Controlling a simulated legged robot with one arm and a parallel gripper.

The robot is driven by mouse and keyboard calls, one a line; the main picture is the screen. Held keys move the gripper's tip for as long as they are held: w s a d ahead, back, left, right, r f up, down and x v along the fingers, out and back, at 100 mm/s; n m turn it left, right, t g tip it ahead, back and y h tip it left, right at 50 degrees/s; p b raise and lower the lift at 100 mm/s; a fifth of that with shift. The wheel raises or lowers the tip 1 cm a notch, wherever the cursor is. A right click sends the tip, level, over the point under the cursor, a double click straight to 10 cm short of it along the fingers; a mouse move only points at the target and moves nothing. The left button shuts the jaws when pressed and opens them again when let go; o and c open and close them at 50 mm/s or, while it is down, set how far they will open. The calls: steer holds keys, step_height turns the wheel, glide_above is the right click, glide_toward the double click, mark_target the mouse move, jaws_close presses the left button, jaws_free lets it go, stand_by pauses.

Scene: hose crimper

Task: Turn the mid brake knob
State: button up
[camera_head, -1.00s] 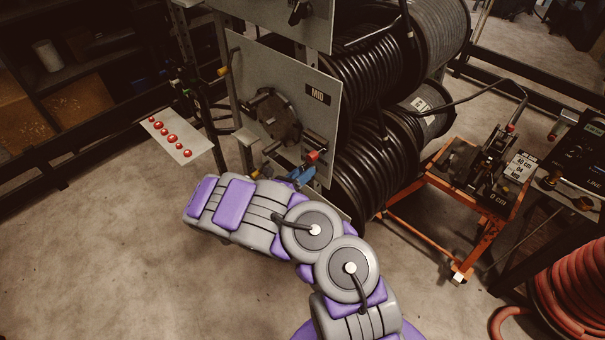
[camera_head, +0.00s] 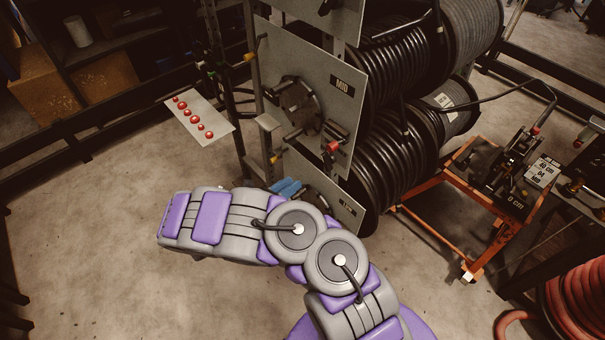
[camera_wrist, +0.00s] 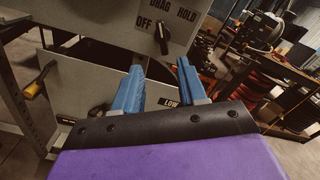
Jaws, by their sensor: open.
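The MID panel (camera_head: 345,115) stands right of centre in the head view, with a dark round hub on its face. In the wrist view a black pointer knob (camera_wrist: 162,38) sits on a grey panel with OFF, DRAG and HOLD marks, above a panel marked LOW. Its pointer is nearly upright; the exact mark is unclear. My gripper (camera_wrist: 160,64) is open and empty, its blue fingers below the knob in the picture and not around it. In the head view the fingers (camera_head: 287,187) show below the MID panel, apart from it.
A yellow-handled lever (camera_wrist: 35,88) is at left in the wrist view. A red-tipped lever (camera_head: 332,147) projects at the MID panel's lower edge. Black hose reels (camera_head: 385,150) and an orange cart (camera_head: 460,232) stand to the right. A plate with red buttons (camera_head: 200,115) is at left.

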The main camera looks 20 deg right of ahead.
steer(key=v, duration=0.3)
steer(key=shift+s+a, duration=0.15)
steer(key=shift+a, duration=0.25)
steer(key=s+d+r+m+g+y, duration=0.1)
steer(key=s+d+r+m+g, duration=0.4)
steer(key=r, duration=0.3)
steer(key=s+d+r+m+g, duration=0.3)
steer(key=d+r+m+g, duration=0.1)
steer(key=d+r+m, duration=0.35)
steer(key=s+d+r+m+g+y+b, duration=0.1)
steer(key=s+r+m+g+y+b, duration=0.2)
steer(key=s+m+y, duration=0.7)
steer(key=s+a+r+m+t+y, duration=0.1)
steer(key=s+a+m+t+y, duration=0.3)
steer(key=s+a, duration=0.8)
steer(key=s+m+y, duration=0.1)
steer(key=s+y, duration=0.1)
steer(key=s, duration=0.2)
steer(key=shift+s+a+r, duration=0.2)
steer(key=shift+a+r, duration=0.2)
